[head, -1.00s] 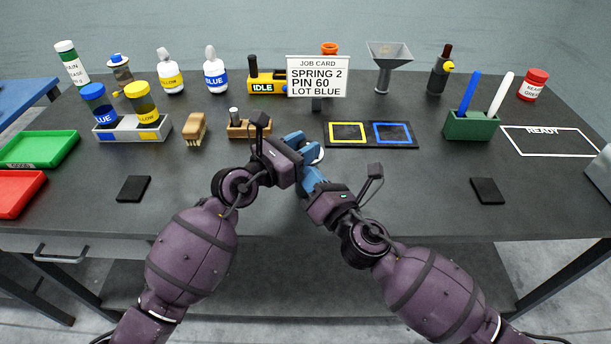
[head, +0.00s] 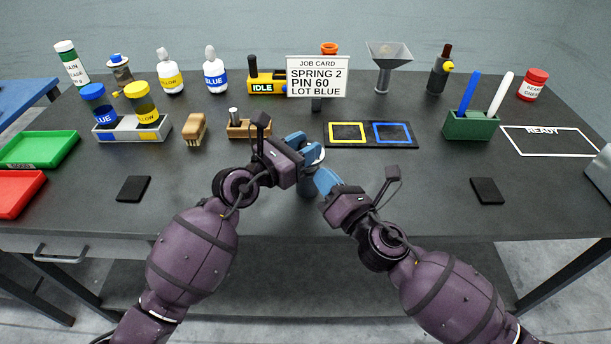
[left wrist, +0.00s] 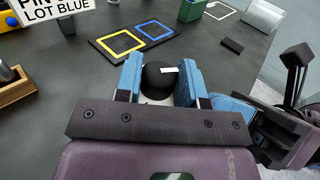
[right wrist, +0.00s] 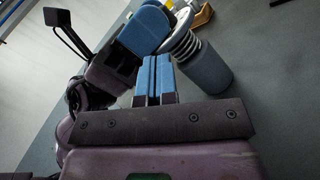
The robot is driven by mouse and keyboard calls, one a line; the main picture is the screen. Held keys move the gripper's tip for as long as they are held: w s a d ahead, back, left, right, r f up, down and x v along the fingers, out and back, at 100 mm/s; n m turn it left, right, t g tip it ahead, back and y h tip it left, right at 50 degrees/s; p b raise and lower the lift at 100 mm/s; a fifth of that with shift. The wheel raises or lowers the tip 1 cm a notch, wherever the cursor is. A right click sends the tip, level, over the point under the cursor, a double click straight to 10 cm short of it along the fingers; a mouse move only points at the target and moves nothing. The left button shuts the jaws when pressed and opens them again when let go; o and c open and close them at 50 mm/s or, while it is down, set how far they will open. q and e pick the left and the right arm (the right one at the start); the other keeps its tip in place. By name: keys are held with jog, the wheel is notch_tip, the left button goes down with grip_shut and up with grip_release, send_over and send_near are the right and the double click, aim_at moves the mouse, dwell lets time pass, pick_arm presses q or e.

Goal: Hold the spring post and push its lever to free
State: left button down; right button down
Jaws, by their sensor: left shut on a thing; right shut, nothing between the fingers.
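The spring post (right wrist: 208,70) shows in the right wrist view as a grey cylinder with a coiled spring and a pale ring at its top. My left gripper (head: 307,147) is shut on it; its fingers hide much of the post in the head view. In the left wrist view the post's round black top (left wrist: 156,76) sits between the two blue fingers, with a small white bar on it. I cannot tell whether that bar is the lever. My right gripper (head: 325,180) is shut and empty, just right of the post. Its closed fingers (right wrist: 153,75) appear apart from the post.
A job card (head: 318,76) reads SPRING 2, PIN 60, LOT BLUE. Behind the grippers are a mat with yellow and blue squares (head: 371,144) and a wooden block with a metal pin (head: 249,130). Black pads (head: 133,189) (head: 487,191) lie either side. The front right table is mostly clear.

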jog(key=d, duration=0.3)
jog(key=s+d, duration=0.1)
jog(key=d, duration=0.1)
dwell(0.3)
pick_arm(q)
jog(key=c, duration=0.6)
grip_release()
jog(key=shift+c, duration=0.2)
jog(key=shift+s+a, duration=0.1)
jog(key=shift+a, duration=0.05)
pick_arm(e)
jog(key=shift+w, duration=0.1)
